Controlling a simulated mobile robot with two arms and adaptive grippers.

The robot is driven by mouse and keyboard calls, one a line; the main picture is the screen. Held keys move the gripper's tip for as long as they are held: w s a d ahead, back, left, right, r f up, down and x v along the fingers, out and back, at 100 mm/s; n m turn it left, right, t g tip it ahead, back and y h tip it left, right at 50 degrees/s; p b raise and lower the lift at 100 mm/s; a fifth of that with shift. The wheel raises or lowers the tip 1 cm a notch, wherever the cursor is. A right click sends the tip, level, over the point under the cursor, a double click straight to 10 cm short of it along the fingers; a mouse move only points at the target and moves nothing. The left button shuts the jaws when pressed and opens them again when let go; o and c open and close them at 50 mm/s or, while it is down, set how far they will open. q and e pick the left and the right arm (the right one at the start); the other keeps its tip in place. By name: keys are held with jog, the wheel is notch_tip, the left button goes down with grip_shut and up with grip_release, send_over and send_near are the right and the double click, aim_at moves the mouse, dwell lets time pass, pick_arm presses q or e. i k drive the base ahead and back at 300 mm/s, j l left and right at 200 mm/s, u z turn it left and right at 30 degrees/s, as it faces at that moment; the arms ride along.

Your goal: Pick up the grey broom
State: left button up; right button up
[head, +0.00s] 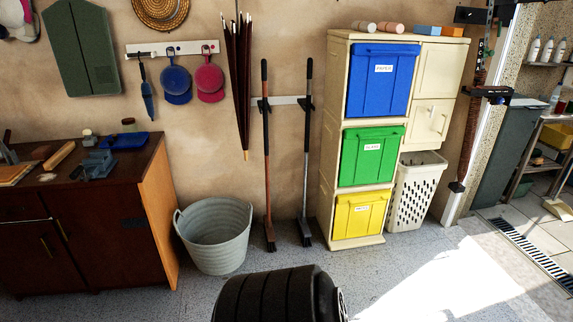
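The grey broom (307,155) hangs upright by its long grey handle from a light wall rail (288,100), with a dark clip at the rail. Its dark head (305,238) is at the bottom, close to the floor; I cannot tell whether it touches. A second broom with a reddish-brown handle (267,165) hangs just to its left, with a gap between the two. Neither of my grippers is in view.
A grey basket (217,240) stands left of the brooms. A cream cabinet (326,140) with blue, green and yellow bins is close on the right. A black ribbed object (270,297) fills the bottom centre; I cannot tell what it is. Sunlit floor (440,285) is clear at right.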

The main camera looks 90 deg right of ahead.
aim_at(306, 234)
jog(key=l, duration=0.6)
jog(key=l+u, duration=0.15)
jog(key=l, duration=0.45)
jog(key=k+l, duration=0.15)
jog(key=l, duration=0.4)
jog(key=l+u, duration=0.1)
jog(key=l, duration=0.5)
jog(key=k+l+u, duration=0.1)
jog(key=l, duration=1.7)
jog(key=l+z, duration=0.15)
jog(key=z, duration=0.25)
jog(key=l+z, duration=0.1)
jog(key=z, duration=0.3)
jog(key=i+l+z, duration=0.1)
jog(key=z, duration=0.3)
